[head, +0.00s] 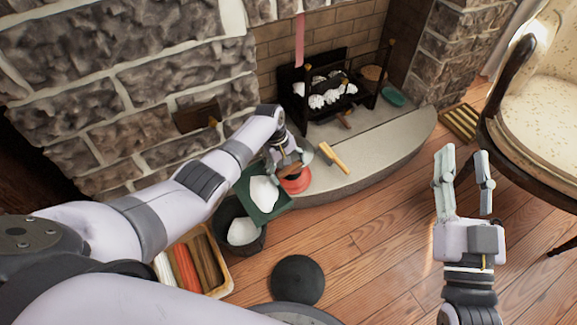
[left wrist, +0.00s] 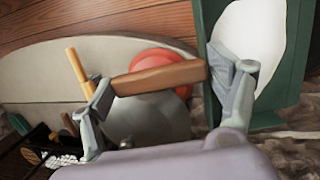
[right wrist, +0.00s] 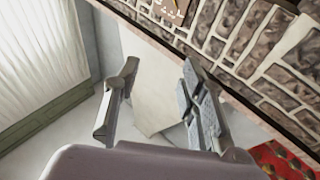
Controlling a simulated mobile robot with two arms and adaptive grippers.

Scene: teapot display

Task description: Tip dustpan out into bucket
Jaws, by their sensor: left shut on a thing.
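The green dustpan (head: 269,214) with a white heap in it is above and just behind the dark bucket (head: 258,244), partly overlapping its far rim in the head view. The bucket also has white material inside. My left gripper (head: 286,162) is shut on the dustpan's wooden handle, which lies between the fingers (left wrist: 165,90) in the left wrist view. The dustpan's green side (left wrist: 290,70) and white load show there at the right. My right gripper (head: 464,182) is open and empty over the wooden floor; its fingers (right wrist: 158,105) stand apart in the right wrist view.
A box of logs (head: 226,280) stands left of the bucket, and a round black disc (head: 298,280) lies in front. A red round thing (head: 298,185) and a wooden-handled tool (head: 334,158) are by the stone hearth (head: 390,150). A chair (head: 550,110) stands at right.

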